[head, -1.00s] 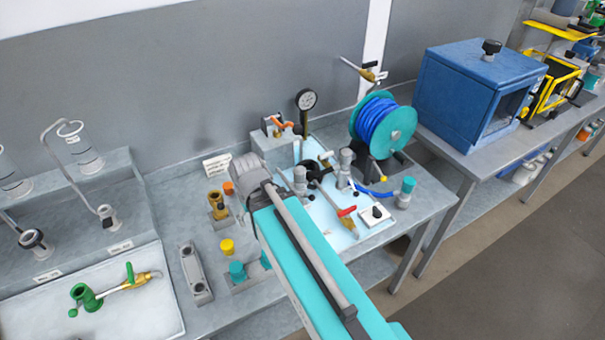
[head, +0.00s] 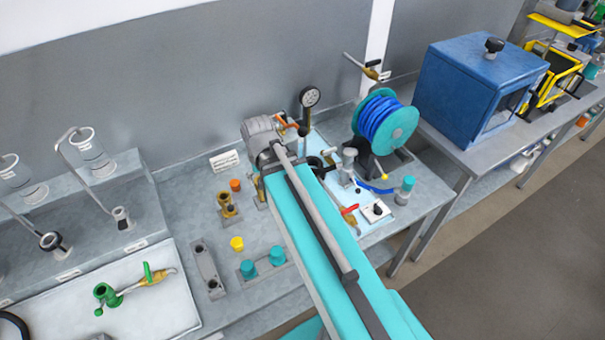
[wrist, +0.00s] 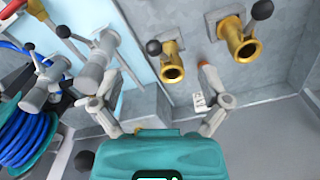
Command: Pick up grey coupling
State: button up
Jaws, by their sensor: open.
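Two grey couplings with black ball levers show in the wrist view. One (wrist: 97,72) is at the upper left, closest to my gripper, and the other (wrist: 42,92) is further left. In the head view one grey coupling (head: 348,160) stands on the pale blue mat (head: 368,220), just right of my arm. The other seems hidden behind my arm there. My gripper (wrist: 157,100) is open, its fingers spread wide with nothing between them. The left finger appears close to the nearer grey coupling in the picture; I cannot tell whether they touch. In the head view my arm hides the fingers.
Two brass couplings (wrist: 172,66) (wrist: 238,42) stand right of the grey ones in the wrist view. A blue hose reel (head: 383,125), pressure gauge (head: 309,98) and sign card (head: 224,161) crowd the bench. The blue cabinet (head: 465,95) stands right.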

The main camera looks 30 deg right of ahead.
jog(key=w+d+r+m+p, duration=0.1)
jog(key=d+m, duration=0.4)
jog(key=d, duration=0.2)
jog(key=w+d+r+m+p, duration=0.1)
jog(key=w+d+r+m, duration=0.1)
jog(key=d+m, duration=0.4)
jog(key=shift+d+p, duration=0.4)
jog(key=shift+d, duration=0.3)
notch_tip(320, 180, down, 9)
jog(key=b, duration=0.8)
jog(key=shift+r+b, duration=0.2)
jog(key=shift+b, duration=0.1)
jog(key=shift+d+f+b, duration=0.2)
jog(key=shift+f+b, duration=2.4)
jog(key=shift+b, duration=0.05)
